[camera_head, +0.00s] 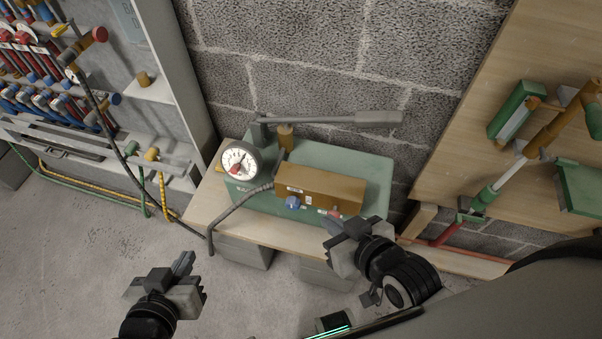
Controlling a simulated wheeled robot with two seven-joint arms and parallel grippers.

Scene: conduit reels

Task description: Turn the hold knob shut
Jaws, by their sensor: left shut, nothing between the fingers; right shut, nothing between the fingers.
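A green pump unit (235,197) stands on a small wooden bench, with a brown valve block (345,187) on its front. A blue knob (292,202) and a small reddish knob (335,212) sit on the block's front face. I cannot read which is the hold knob, or how far either is turned. My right gripper (336,226) is shut and empty, just below and right of the block, close to the reddish knob; I cannot tell if it touches. My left gripper (184,268) is shut and empty above the floor, left of and below the bench.
A round dial gauge (239,160) with a black hose (238,205) is at the unit's left. A grey lever (330,119) spans the top. A rack of valves and pipes (50,80) stands left. A wooden panel with pipework (490,120) is right.

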